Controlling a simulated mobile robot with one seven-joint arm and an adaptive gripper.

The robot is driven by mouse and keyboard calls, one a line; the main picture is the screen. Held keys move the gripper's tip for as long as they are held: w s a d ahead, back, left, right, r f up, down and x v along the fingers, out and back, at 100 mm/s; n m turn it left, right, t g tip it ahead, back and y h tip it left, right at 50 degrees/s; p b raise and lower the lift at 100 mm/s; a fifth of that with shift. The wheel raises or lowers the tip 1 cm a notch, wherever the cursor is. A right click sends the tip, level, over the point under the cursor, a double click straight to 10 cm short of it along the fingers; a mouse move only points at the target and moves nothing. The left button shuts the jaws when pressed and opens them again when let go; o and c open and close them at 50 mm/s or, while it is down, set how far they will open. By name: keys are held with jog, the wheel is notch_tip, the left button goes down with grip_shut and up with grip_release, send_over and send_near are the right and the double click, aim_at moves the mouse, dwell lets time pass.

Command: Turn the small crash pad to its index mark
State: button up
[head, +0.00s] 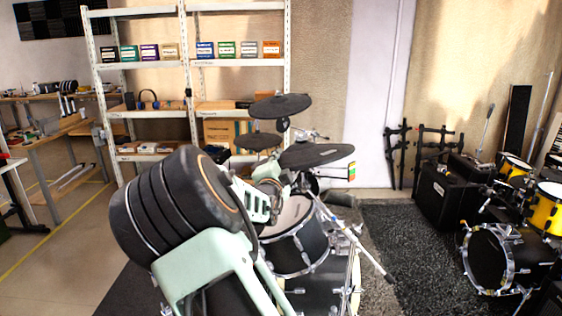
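Three dark round cymbal pads stand above the drum kit: an upper pad (280,106), a smaller-looking pad (258,141) at lower left, and a nearer pad (316,155) at lower right. I cannot tell for sure which is the small crash pad. A small white, green and orange tag (351,170) shows beside the nearer pad's right edge; I cannot make out an index mark. My gripper (272,184) appears just left of and below the nearer pad, partly hidden by my arm. Contact and finger opening cannot be made out.
A drum (295,235) and chrome stands sit below the pads. White shelves (190,100) with boxes stand behind. A black amplifier (447,195) and a yellow drum kit (546,206) are at right. The dark carpet (410,245) between the kits is mostly clear.

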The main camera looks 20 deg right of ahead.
jog(key=shift+c, duration=0.7)
grip_shut()
jog(key=shift+d+f, duration=0.1)
jog(key=b, duration=0.1)
jog(key=y+b, duration=0.1)
jog(key=b, duration=0.1)
jog(key=shift+s+d+f, duration=0.2)
jog(key=shift+d+f, duration=0.1)
jog(key=shift+s+n+y+b, duration=0.2)
jog(key=shift+n+y+b, duration=0.1)
jog(key=shift+b, duration=0.65)
jog(key=shift+d+r+y+b, duration=0.1)
jog(key=shift+r+y+b, duration=0.2)
jog(key=shift+b, duration=0.2)
jog(key=shift+r+n, duration=0.15)
jog(key=shift+n, duration=0.15)
